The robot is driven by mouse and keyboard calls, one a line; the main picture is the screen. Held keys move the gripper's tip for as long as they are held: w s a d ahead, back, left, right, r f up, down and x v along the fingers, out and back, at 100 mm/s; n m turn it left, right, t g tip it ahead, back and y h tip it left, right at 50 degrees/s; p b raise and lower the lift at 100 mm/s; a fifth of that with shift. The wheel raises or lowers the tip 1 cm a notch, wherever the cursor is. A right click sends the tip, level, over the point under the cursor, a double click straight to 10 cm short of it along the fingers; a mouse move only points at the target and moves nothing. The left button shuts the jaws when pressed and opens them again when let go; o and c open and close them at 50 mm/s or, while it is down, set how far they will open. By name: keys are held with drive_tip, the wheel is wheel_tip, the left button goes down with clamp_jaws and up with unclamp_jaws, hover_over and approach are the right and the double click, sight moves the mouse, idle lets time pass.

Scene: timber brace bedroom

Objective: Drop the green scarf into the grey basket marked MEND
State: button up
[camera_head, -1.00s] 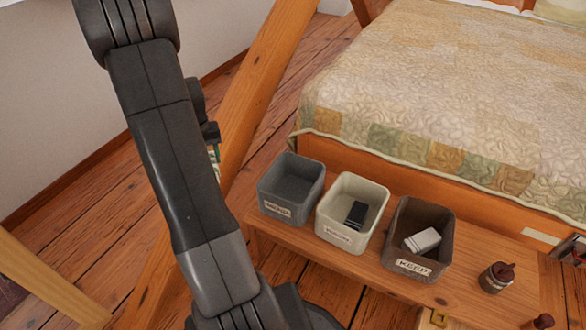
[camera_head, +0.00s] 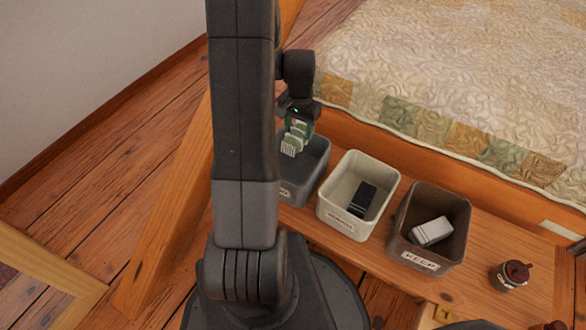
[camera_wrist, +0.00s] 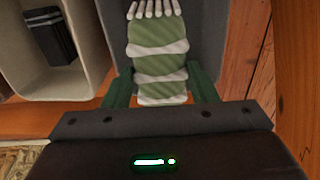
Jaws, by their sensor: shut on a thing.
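The green scarf (camera_head: 294,141), banded green and white with a pale fringe, is held in my gripper (camera_head: 300,118). My gripper is shut on it. In the wrist view the scarf (camera_wrist: 158,62) lies between the two green fingers, fringe pointing away. The grey basket (camera_head: 309,172) is below the scarf, at the left end of the row. My arm hides its left part and most of its label. In the wrist view the grey basket (camera_wrist: 206,38) is behind the scarf. The scarf appears over the basket opening; its exact height cannot be told.
A cream basket (camera_head: 386,172) with a dark item (camera_head: 362,199) stands right of the grey one. A brown basket (camera_head: 402,236) marked KEEP holds a pale item (camera_head: 432,231). All stand on a wooden bench (camera_head: 500,238) by the bed (camera_head: 450,70). A small jar (camera_head: 510,275) sits right.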

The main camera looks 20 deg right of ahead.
drive_tip(key=shift+f+b, duration=2.3)
drive_tip(key=shift+f, duration=0.7)
drive_tip(key=o, duration=1.1)
wheel_tip(320, 180, up, 14)
drive_tip(key=p, duration=0.5)
drive_tip(key=shift+f, duration=0.1)
